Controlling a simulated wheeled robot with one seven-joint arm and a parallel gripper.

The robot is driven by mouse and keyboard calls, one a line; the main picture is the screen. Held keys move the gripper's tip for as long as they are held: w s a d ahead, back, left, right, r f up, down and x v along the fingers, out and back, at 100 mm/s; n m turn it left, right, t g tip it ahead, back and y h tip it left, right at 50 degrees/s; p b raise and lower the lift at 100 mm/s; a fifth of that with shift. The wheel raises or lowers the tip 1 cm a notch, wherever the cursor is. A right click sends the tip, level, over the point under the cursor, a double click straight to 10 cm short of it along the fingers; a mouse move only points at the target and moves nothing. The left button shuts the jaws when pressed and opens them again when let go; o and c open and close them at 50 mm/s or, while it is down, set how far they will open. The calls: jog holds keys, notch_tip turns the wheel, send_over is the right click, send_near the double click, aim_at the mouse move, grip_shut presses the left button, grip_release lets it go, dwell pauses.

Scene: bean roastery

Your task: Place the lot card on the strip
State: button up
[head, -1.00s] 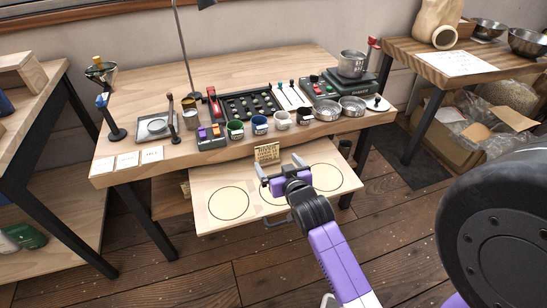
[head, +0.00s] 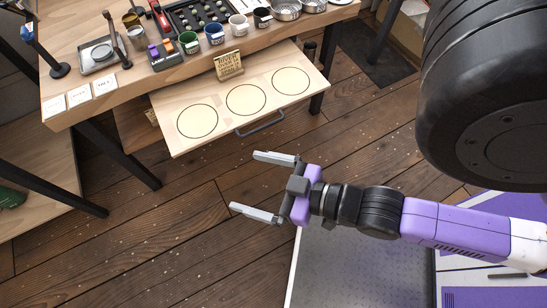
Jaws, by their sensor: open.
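A tan card with dark lettering (head: 229,66) stands at the front edge of the bench, above the pull-out board; its words are too small to read, so I cannot tell whether it is the lot card. Three white labelled squares (head: 79,95) lie in a row at the bench's front left corner and may be the strip. My gripper (head: 244,182) is open and empty. Its two fingers point left over the floor, in front of the board and apart from the bench.
The pull-out board (head: 177,142) bears three pale circles and a dark handle (head: 260,124). Cups, a green one (head: 189,42) among them, a scale (head: 97,55) and a tray of beans (head: 199,12) crowd the bench. The wooden floor (head: 190,235) before it is clear.

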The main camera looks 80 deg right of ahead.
jog(key=s+a+r+n+y, duration=0.1)
jog(key=s+a+r+y, duration=0.1)
jog(key=s+a+r, duration=0.1)
jog(key=shift+s+r+n, duration=0.4)
jog(key=shift+s+r, duration=0.1)
jog(key=shift+s, duration=0.25)
jog(key=shift+a+r, duration=0.1)
